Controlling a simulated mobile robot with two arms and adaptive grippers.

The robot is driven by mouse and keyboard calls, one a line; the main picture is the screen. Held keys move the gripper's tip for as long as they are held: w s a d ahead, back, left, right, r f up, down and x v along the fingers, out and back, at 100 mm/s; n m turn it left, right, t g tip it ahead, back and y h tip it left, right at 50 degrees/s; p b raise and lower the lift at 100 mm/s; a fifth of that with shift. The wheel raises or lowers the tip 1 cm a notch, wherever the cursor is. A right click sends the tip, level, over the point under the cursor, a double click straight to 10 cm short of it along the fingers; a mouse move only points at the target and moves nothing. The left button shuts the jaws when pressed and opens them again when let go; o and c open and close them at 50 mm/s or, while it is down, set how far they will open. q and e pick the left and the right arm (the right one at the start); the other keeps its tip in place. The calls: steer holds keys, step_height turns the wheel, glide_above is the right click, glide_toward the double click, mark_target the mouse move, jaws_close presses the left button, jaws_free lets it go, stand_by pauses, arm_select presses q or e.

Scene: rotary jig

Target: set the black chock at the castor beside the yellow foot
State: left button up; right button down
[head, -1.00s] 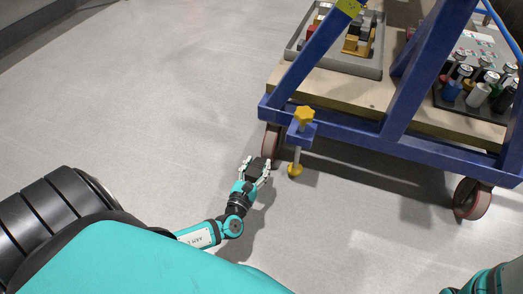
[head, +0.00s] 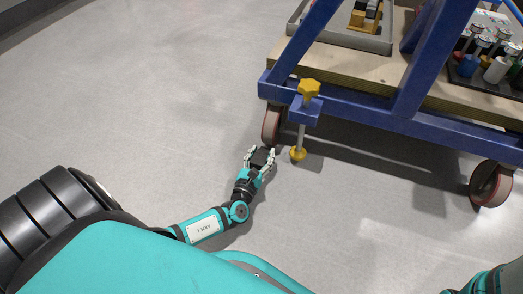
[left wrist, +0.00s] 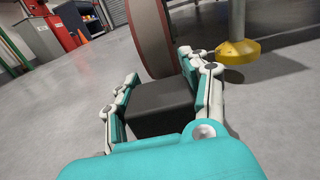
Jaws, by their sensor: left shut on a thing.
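The black chock (head: 260,157) is between the fingers of my left gripper (head: 260,160), which is shut on it. In the left wrist view the chock (left wrist: 160,107) sits between both fingers, right in front of the castor wheel (left wrist: 153,38). The castor (head: 271,125) with a reddish-brown tread is under the near left corner of the blue frame. The yellow foot (head: 298,154) stands on the floor just right of the castor, and it also shows in the left wrist view (left wrist: 238,52). I cannot tell whether the chock touches the wheel or the floor. My right gripper is not in view.
A yellow star knob (head: 309,91) tops the foot's post. Another castor (head: 491,184) is at the right. The floor at left is clear.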

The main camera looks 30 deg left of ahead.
arm_select(q)
steer(key=o, duration=1.4)
steer(key=shift+s+r, duration=0.1)
steer(key=shift+s, duration=0.2)
steer(key=p+v, duration=0.5)
steer(key=v, duration=0.5)
steer(key=shift+s+d, duration=0.15)
steer(key=shift+s, duration=0.1)
steer(key=shift+s+d, duration=0.15)
steer(key=shift+s, duration=0.3)
